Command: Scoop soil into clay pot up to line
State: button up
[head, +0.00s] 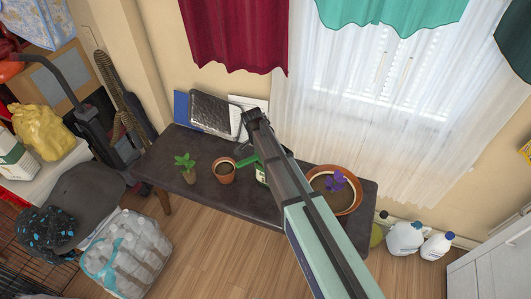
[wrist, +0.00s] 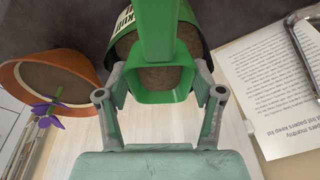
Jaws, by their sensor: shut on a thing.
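My gripper (wrist: 160,98) is shut on a green scoop (wrist: 158,35), which sits between its two fingers. The scoop also shows in the head view (head: 249,160), partly behind my arm. Brown material shows within the scoop's green frame; I cannot tell whether it lies in the scoop or behind it. Behind the scoop is a dark green labelled container (wrist: 190,38). A small clay pot (head: 224,174) with brown soil and a pale ring inside stands left of the scoop in the head view. A large clay pot (head: 352,203) with soil, a pale inner ring and a purple flower (head: 336,181) stands to the right.
A dark table (head: 165,150) bears these things. A small green plant (head: 187,165) stands left of the small pot. A printed sheet (wrist: 270,85) lies at the right in the wrist view. Bottled water (head: 128,252) and white jugs (head: 405,238) stand on the floor.

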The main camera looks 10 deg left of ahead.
jog(key=shift+r, duration=0.1)
jog(key=shift+r+g+y+p, duration=0.25)
jog(key=shift+g+y+p, duration=0.05)
jog(key=shift+p, duration=0.2)
jog(key=g+y+p, duration=0.1)
jog(key=r+g+y+p, duration=0.1)
jog(key=w+r+g+y+p, duration=0.1)
jog(key=shift+w+d+r, duration=0.1)
jog(key=shift+d+r, duration=0.05)
jog(key=shift+d, duration=0.2)
jog(key=shift+w+d+r+g+y+p, duration=0.3)
jog(key=shift+g+y+p, duration=0.35)
jog(key=shift+p, duration=0.3)
jog(key=shift+w+d+r+g+y+p, duration=0.15)
jog(key=shift+d+r+g+y+p, duration=0.1)
jog(key=shift+g+y+p, duration=0.5)
jog(key=shift+w+d+r+g+y+p, duration=0.3)
jog(key=shift+g+y+p, duration=0.2)
jog(key=shift+p, duration=0.6)
jog(key=shift+s, duration=0.1)
